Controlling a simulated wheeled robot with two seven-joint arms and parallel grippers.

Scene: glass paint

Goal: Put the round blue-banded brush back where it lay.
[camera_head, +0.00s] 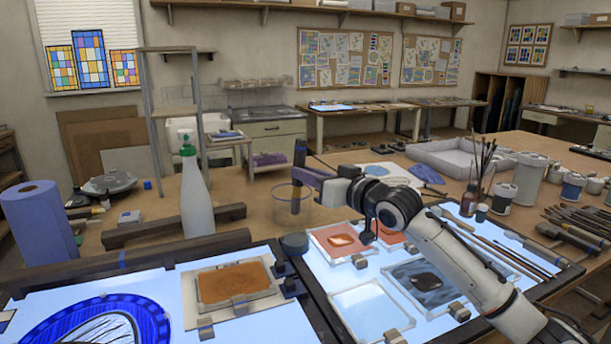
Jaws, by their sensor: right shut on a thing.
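My right arm reaches in from the lower right, and its gripper (304,178) is shut on a dark upright shaft, apparently the brush (299,152). The shaft's top stands above the fingers. Its lower end is at the clear cup (306,212); I cannot tell whether it is inside or behind the wall. No blue band on it can be made out. Long brushes or tools (485,240) lie along the right side of the right light panel (325,268). My left gripper is out of view.
A white bottle with a green cap (195,195) and a blue paper roll (40,222) stand left of the cup. Framed glass pieces lie on the right panel under my arm. Jars (503,197) and an upright bunch of brushes (485,160) stand behind the panel's right side.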

